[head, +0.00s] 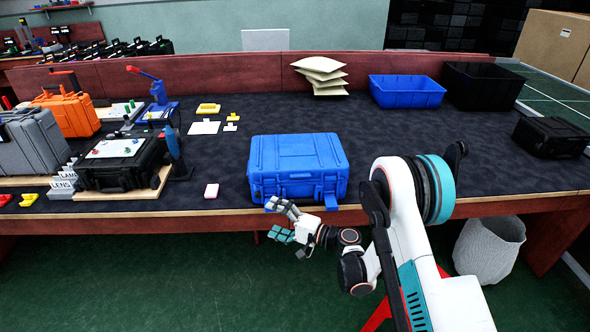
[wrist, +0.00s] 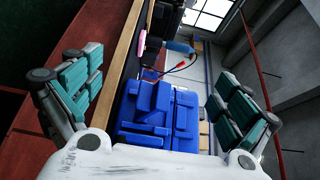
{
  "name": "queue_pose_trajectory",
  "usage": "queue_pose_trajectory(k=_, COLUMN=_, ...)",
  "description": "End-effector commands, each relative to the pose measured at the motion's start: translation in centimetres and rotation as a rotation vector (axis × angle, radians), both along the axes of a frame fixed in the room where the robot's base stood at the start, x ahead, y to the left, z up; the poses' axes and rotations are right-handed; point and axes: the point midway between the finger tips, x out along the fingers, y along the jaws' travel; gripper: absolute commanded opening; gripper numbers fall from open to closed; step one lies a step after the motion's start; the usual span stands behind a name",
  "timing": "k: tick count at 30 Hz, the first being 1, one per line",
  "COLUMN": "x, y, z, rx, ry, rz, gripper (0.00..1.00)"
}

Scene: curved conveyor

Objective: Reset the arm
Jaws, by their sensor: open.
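My gripper (head: 283,221) is open and empty, with white links and teal finger pads. In the head view it hangs just in front of the table's front edge, near the lower front of a blue case (head: 299,165). In the wrist view my gripper (wrist: 150,95) has its two fingers spread wide, with the blue case (wrist: 160,118) showing between them, farther off. My arm reaches in from the lower right of the head view.
A blue bin (head: 406,91), a black bin (head: 482,86) and a stack of pale pouches (head: 321,72) stand at the back. A black case (head: 107,164) is at left. A grey basket (head: 489,247) stands below the table.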

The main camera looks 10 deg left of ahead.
Motion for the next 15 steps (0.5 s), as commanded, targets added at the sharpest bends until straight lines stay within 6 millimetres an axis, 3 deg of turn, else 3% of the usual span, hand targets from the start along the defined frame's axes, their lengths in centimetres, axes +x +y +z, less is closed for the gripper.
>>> queue_pose_trajectory(k=10, x=0.1, y=-0.1, z=0.3, rx=-0.007, ry=-0.001, rz=-0.002, gripper=0.97)
queue_pose_trajectory(k=15, x=0.9, y=-0.9, z=2.8, rx=-0.071, ry=-0.018, rz=-0.019, gripper=0.97)
